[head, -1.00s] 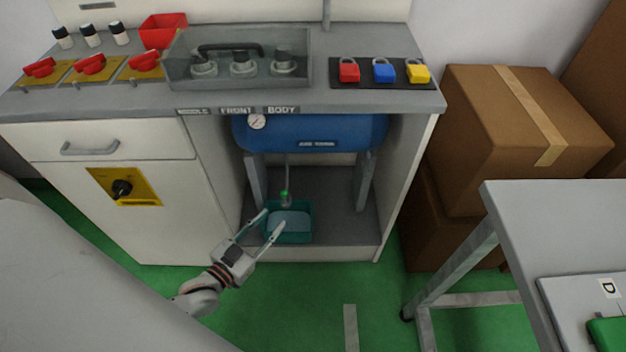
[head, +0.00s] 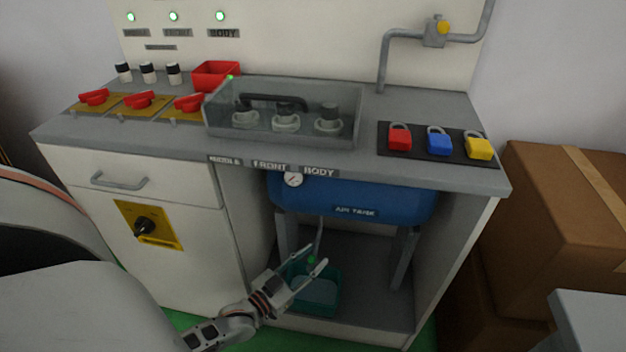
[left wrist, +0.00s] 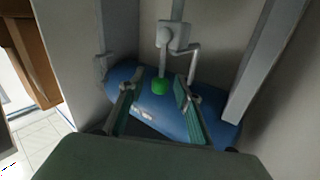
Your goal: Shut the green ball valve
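A small green part (head: 312,260), which I take for the ball valve, sits on the thin drain pipe under the blue air tank (head: 350,200). In the left wrist view the green part (left wrist: 160,86) shows as a green knob at a grey pipe's end, ahead of and between the fingers. I cannot tell its handle's setting. My left gripper (head: 302,256) is open and empty, reaching into the cabinet's open bay. In the left wrist view its two fingers (left wrist: 156,98) are spread, with no clear contact. My right gripper is out of view.
A teal bin (head: 330,305) stands on the bay floor below the valve. Tank legs (head: 405,258) and the cabinet side wall bound the bay. The grey countertop (head: 400,172) overhangs it. Brown boxes (head: 545,210) stand to the right.

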